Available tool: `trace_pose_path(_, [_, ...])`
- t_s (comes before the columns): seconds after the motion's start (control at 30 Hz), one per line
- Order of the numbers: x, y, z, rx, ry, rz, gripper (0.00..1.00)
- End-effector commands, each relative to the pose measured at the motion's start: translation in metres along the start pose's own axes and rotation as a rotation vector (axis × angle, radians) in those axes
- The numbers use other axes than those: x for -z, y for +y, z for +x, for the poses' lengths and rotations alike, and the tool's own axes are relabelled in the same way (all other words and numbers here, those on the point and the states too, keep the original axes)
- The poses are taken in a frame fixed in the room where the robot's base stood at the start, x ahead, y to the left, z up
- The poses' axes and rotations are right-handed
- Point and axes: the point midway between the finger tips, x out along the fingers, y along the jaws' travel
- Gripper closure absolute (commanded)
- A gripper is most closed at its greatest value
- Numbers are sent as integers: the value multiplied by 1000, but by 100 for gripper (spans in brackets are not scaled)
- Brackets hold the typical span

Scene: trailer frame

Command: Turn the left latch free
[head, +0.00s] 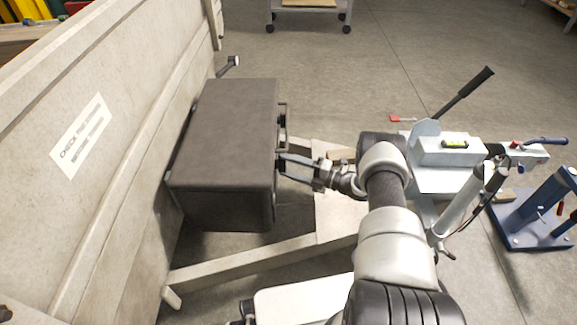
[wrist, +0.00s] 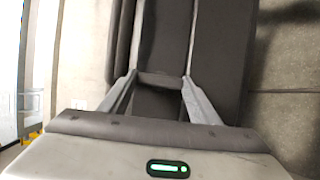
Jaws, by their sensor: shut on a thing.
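A dark grey box (head: 235,140) sits against the trailer's side wall, its latch face toward my arm. My gripper (head: 281,165) is at the lower part of that face in the head view. In the wrist view my gripper (wrist: 160,77) has its two fingers on either side of a short dark bar, the left latch (wrist: 160,82), and is shut on it. The fingers largely hide this latch in the head view. Another latch or handle (head: 283,115) stands farther up the same face, clear of my gripper. I cannot tell how far the held latch is turned.
The pale trailer wall (head: 120,150) rises at the left. A frame beam (head: 245,262) runs below the box. Right of my arm stand a jack with a long lever (head: 465,92) and a blue stand (head: 540,215). Floor beyond the box is mostly open, with a cart (head: 310,14) behind.

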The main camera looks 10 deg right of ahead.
Motion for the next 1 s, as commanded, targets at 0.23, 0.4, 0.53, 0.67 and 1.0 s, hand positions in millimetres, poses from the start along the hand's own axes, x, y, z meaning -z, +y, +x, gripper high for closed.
trace_pose_path(0.23, [-1, 0, -1, -10, -3, -28, 66])
trace_pose_path(0.4, [-1, 0, -2, -10, -3, -29, 66])
trace_pose_path(0.53, [-1, 0, -2, -10, -3, -29, 66])
trace_pose_path(0.67, [-1, 0, -1, -10, -2, -28, 25])
trace_pose_path(1.0, [0, 0, 0, -11, -1, -27, 25])
